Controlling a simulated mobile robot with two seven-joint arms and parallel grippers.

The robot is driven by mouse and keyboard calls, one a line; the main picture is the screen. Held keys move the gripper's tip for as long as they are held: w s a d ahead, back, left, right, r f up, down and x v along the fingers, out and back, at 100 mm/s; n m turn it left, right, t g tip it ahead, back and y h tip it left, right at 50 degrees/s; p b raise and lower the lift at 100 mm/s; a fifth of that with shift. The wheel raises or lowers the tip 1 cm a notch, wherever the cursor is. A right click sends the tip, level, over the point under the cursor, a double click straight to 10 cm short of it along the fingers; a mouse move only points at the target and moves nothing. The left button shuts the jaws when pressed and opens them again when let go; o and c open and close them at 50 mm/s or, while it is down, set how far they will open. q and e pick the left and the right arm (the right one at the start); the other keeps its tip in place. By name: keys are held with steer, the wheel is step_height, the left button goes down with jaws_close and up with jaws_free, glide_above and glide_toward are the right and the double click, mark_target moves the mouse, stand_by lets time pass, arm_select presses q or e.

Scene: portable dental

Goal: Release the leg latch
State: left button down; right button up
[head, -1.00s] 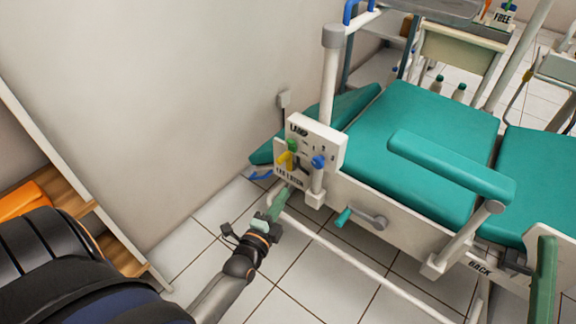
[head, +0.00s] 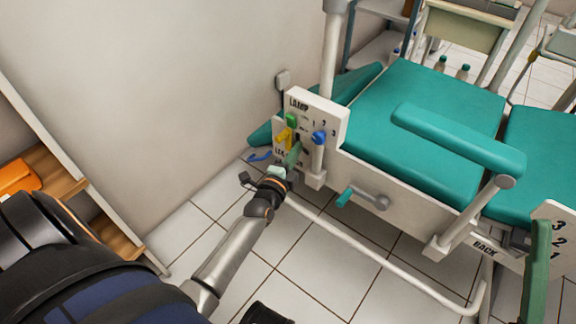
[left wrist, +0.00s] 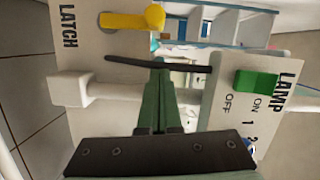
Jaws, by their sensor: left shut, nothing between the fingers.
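The leg latch is a yellow lever (head: 284,136) on the white panel (head: 327,112) at the chair's side. In the left wrist view the yellow lever (left wrist: 132,20) is at the top, beside the word LATCH. My left gripper (head: 294,153) is shut and empty. Its green fingertips are close to the panel, just below and right of the yellow lever in the head view. In the left wrist view the shut fingers (left wrist: 158,68) point at a dark bar between the two panel parts, apart from the lever. My right gripper is not in view.
A green lamp switch (left wrist: 256,81) and a blue-knobbed lever (head: 318,138) are close to the fingers. A blue handle (head: 260,156) is left of the panel. A crank (head: 366,197) and the teal seat (head: 425,90) lie right. The wall is close on the left.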

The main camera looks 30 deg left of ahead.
arm_select(q)
steer(key=a, duration=0.1)
steer(key=a+b, duration=0.1)
steer(key=a, duration=0.2)
steer(key=shift+w+f+b, duration=0.35)
steer(key=shift+w, duration=0.05)
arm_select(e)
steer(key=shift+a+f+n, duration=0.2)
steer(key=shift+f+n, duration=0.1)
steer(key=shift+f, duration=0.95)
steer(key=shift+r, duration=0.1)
